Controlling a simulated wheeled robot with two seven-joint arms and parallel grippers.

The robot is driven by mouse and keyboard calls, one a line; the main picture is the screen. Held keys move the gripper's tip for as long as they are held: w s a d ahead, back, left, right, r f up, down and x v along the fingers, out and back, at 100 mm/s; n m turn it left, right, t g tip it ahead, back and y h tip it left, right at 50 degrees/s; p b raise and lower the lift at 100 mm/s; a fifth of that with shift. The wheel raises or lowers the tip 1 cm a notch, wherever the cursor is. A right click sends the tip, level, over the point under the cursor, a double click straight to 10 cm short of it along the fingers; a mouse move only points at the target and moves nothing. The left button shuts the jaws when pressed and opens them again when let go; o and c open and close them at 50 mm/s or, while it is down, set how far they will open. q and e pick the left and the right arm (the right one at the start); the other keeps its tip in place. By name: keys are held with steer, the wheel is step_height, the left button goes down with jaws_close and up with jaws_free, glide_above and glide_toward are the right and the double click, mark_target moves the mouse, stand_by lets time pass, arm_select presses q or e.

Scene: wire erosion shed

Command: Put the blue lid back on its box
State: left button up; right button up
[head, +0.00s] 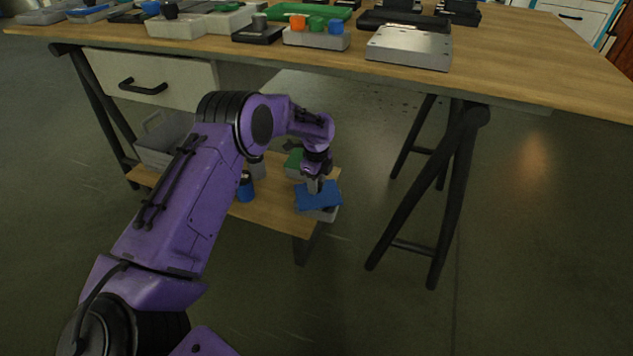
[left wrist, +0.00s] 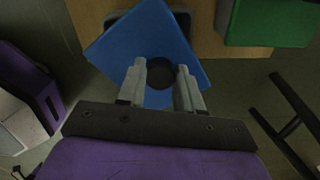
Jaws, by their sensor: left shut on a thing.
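The blue lid (head: 318,195) is a flat square plate over the low shelf under the bench. In the left wrist view, the lid (left wrist: 150,35) has a round dark knob (left wrist: 160,74) between my fingers. My left gripper (left wrist: 161,78) is shut on this knob; it also shows in the head view (head: 314,184). The grey box (head: 326,214) shows below the lid at the shelf's front right. The lid is turned relative to the box, whose corners stick out past the lid's edges. Whether lid and box touch cannot be told. My right gripper is not in view.
On the wooden shelf (head: 268,208), a green-topped box (head: 294,160) stands just behind, with a blue can (head: 245,187) and a grey can (head: 257,168) to the left. The bench top (head: 520,60) overhangs above. A black trestle leg (head: 455,190) stands to the right.

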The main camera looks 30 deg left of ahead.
arm_select(q)
steer(key=shift+f, duration=0.2)
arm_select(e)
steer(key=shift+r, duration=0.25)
arm_select(q)
steer(key=shift+p, duration=0.55)
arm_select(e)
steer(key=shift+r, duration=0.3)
arm_select(q)
steer(key=o, duration=1.6)
steer(key=shift+o, duration=0.2)
step_height(320, 180, up, 7)
steer(key=p, duration=0.7)
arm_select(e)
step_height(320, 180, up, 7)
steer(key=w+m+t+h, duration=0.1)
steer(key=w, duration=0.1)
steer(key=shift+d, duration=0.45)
